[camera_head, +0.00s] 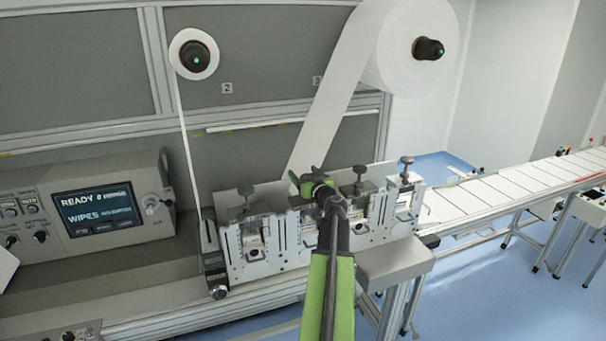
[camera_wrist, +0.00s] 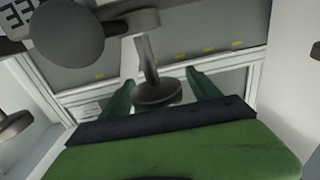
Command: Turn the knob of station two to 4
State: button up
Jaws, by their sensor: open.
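My gripper (camera_head: 305,178) is open above the row of stations in the head view, its green fingers at the top of the station plates. In the wrist view, a dark round knob (camera_wrist: 157,92) on a thin stem shows between the two open fingers of my gripper (camera_wrist: 160,78). I cannot tell whether they touch it. In the head view, the arm covers part of the stations. Knobs stand upright at the left station (camera_head: 246,190) and at two stations on the right (camera_head: 360,172) (camera_head: 407,161). Station numbers and knob settings are not readable on the stations.
A large white roll (camera_head: 405,45) and a small roll (camera_head: 194,54) hang above, with webs running down. A control panel (camera_head: 98,206) stands left. A conveyor (camera_head: 500,195) runs right. Another large knob (camera_wrist: 65,35) is close in the wrist view.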

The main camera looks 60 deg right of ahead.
jog(key=shift+s+d, duration=0.1)
jog(key=c, duration=1.2)
jog(key=shift+s+d, duration=0.15)
jog(key=shift+s, duration=0.05)
jog(key=shift+c, duration=0.8)
jog(key=shift+w, duration=0.2)
jog(key=shift+h, duration=0.3)
jog(key=shift+m+g, duration=0.3)
jog(key=m+g+h, duration=0.3)
jog(key=h, duration=0.1)
jog(key=shift+s+d+g, duration=0.1)
jog(key=shift+s+g, duration=0.2)
jog(key=shift+g, duration=0.1)
jog(key=shift+s+d+m+g+h, duration=0.2)
jog(key=shift+m+g+h, duration=0.45)
jog(key=shift+m+g, duration=0.5)
jog(key=shift+s+d+m+g+h, duration=0.1)
jog(key=shift+s+m+g+h, duration=0.1)
jog(key=shift+m+g+h, duration=0.85)
jog(key=shift+s+g+y, duration=0.1)
jog(key=shift+g+y, duration=0.2)
jog(key=shift+g, duration=0.3)
